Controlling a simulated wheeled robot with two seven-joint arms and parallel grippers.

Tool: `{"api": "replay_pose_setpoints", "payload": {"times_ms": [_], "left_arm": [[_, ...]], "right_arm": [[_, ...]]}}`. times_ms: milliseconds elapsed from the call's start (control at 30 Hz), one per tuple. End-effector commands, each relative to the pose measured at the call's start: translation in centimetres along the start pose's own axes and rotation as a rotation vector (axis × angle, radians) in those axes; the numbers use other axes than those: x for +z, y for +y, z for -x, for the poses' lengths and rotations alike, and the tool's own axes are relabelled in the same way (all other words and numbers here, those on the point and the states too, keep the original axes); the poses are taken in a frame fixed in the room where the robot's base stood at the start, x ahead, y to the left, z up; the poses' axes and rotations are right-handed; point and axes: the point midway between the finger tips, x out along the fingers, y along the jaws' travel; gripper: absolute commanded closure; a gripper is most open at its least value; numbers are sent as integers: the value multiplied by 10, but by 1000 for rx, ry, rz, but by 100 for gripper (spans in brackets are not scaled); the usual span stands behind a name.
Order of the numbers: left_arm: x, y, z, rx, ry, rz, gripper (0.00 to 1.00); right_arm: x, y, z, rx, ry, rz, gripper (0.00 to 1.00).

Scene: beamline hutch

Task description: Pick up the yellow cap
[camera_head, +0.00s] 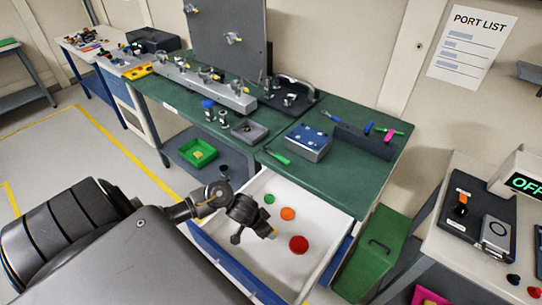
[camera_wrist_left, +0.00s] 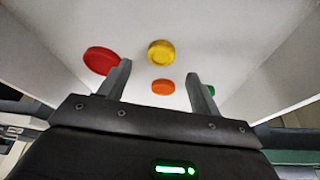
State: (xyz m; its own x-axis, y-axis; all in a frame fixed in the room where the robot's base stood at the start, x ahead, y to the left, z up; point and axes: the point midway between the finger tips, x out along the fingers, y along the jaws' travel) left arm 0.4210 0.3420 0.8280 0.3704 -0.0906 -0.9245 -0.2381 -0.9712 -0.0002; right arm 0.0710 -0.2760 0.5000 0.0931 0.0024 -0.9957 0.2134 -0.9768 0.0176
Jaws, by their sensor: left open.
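The yellow cap (camera_wrist_left: 161,52) is a round disc on the white floor of the open drawer (camera_head: 327,204). In the left wrist view it lies beyond my open left gripper (camera_wrist_left: 157,79), between the lines of the two fingers and apart from them. In the head view my left gripper (camera_head: 254,236) is over the drawer and hides most of the yellow cap; a small bit of yellow shows at a fingertip. The gripper holds nothing. My right gripper is not in view.
In the drawer lie a red cap (camera_head: 298,244), an orange cap (camera_head: 288,214) and a green cap (camera_head: 269,199). The green bench top (camera_head: 330,185) overhangs the drawer's back. A green cabinet (camera_head: 372,255) stands right of the drawer. A green bin (camera_head: 198,153) sits on the lower shelf.

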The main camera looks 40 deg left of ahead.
Motion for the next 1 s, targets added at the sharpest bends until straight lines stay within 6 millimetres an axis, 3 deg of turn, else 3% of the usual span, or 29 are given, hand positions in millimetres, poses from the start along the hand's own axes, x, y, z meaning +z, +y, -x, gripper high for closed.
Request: {"api": "replay_pose_setpoints", "payload": {"times_ms": [167, 500, 767, 1000], "left_arm": [[0, 0, -7, 1, 0, 1, 36], [1, -2, -50, 0, -1, 1, 36], [0, -2, -52, 0, 1, 0, 36], [0, -2, -52, 0, 0, 0, 66]], "right_arm": [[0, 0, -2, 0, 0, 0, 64], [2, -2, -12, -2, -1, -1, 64], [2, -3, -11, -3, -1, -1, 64], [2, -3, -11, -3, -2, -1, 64]]}}
